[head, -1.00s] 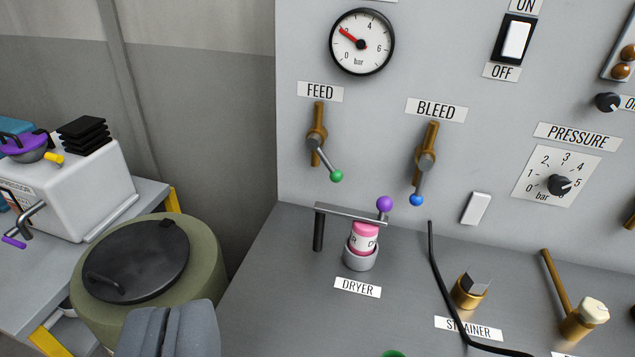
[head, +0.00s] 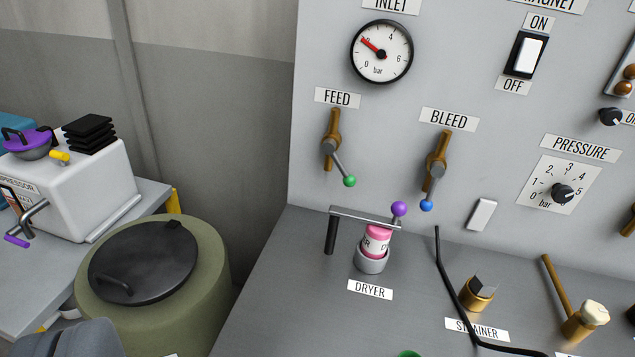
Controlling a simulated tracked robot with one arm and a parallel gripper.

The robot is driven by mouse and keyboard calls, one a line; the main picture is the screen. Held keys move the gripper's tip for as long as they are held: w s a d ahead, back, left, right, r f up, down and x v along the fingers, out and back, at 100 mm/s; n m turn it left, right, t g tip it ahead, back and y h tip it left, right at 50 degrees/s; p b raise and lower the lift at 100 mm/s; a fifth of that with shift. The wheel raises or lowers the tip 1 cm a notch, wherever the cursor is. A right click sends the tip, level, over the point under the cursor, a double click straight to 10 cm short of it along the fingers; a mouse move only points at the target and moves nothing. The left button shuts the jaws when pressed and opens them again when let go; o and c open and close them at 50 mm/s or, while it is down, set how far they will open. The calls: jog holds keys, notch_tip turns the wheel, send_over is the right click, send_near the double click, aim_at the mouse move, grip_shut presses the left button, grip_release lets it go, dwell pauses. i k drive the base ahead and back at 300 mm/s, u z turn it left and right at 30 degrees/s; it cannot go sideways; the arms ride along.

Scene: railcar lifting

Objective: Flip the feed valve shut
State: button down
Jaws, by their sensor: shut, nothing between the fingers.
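The feed valve (head: 335,151) is on the grey wall panel under the FEED label (head: 337,97). It has a vertical brass pipe and a grey lever that slants down to the right, ending in a green ball (head: 349,181). My gripper (head: 82,338) shows only in part at the bottom left corner, low in front of the green drum. It is shut, empty and well apart from the valve. Its lower part is cut off by the frame edge.
The bleed valve (head: 437,165) with a blue ball is right of the feed valve. Below stand the dryer (head: 374,248) and a bar with a purple ball (head: 399,208). A lidded green drum (head: 205,275) is at left. The inlet gauge (head: 381,52) is above.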

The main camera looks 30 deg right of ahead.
aim_at(328, 146)
jog(key=i, duration=0.95)
jog(key=z, duration=0.05)
